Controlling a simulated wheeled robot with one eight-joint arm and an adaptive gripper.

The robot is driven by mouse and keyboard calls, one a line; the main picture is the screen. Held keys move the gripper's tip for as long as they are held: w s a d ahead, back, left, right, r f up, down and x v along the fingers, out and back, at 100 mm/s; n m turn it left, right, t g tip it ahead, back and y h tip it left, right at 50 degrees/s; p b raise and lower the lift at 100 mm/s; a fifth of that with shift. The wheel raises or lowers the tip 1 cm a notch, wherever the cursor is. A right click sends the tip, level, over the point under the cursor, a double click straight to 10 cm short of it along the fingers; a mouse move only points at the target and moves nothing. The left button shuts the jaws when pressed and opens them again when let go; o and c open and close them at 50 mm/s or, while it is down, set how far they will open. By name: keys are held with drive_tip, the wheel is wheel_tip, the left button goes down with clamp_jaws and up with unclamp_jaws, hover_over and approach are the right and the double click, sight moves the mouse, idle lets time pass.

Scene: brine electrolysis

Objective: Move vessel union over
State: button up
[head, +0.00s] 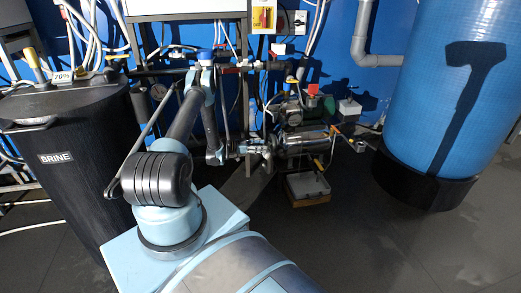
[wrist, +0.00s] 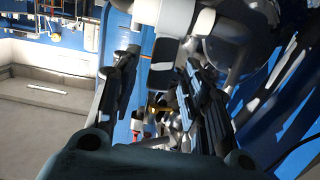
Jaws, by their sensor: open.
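A shiny horizontal metal vessel (head: 305,143) lies in the pipework at the middle of the head view, with fittings at its right end. I cannot tell for certain which fitting is the vessel union. My gripper (head: 270,149) is at the left end of this vessel and looks small and dark there. In the wrist view my gripper (wrist: 162,68) has its two dark fingers apart, left and right. A white and dark pipe fitting (wrist: 165,48) shows near and beyond the fingertips. I cannot tell whether it lies between them or touches them.
A black brine tank (head: 70,165) stands at the left and a large blue tank (head: 450,90) on a black base at the right. A pump (head: 300,112), pipes and cables crowd the back. A small pale box (head: 308,188) sits low under the vessel. Floor is clear at front right.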

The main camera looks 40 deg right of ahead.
wheel_tip(320, 180, up, 9)
drive_tip(key=shift+r, duration=0.2)
idle(0.3)
